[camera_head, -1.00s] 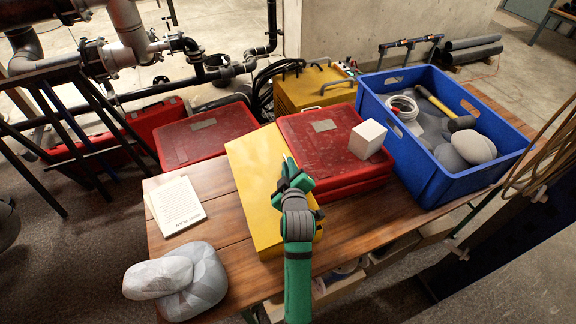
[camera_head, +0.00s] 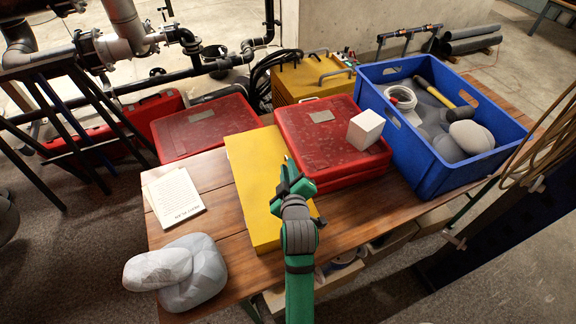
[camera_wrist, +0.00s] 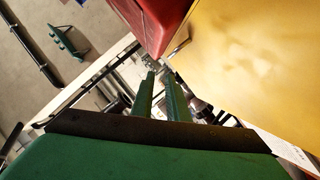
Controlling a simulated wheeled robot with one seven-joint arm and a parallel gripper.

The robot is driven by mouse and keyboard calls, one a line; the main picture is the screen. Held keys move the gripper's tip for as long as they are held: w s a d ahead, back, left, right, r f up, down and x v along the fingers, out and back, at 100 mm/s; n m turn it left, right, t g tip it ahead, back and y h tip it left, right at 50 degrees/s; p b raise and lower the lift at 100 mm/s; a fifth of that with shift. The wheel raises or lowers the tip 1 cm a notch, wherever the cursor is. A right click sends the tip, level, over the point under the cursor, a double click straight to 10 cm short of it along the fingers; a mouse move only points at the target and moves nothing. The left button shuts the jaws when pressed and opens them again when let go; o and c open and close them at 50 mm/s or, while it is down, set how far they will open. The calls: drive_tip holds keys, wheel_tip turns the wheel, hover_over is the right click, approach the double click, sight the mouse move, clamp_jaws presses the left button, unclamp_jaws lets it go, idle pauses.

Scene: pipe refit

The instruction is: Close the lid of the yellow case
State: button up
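My gripper (camera_head: 291,181) is over the right side of the case, near the front red case. In the wrist view, my gripper (camera_wrist: 160,90) has two green fingers with a narrow empty gap between them. The yellow surface (camera_wrist: 250,60) fills the right of that view; contact cannot be told.
A stack of red cases (camera_head: 310,150) stands close on the right with a white block (camera_head: 366,129) on top. A blue crate (camera_head: 425,180) holds a hammer and other things.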

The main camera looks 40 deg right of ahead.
drive_tip(key=v, duration=0.6)
idle(0.6)
drive_tip(key=shift+a, duration=0.1)
idle(0.4)
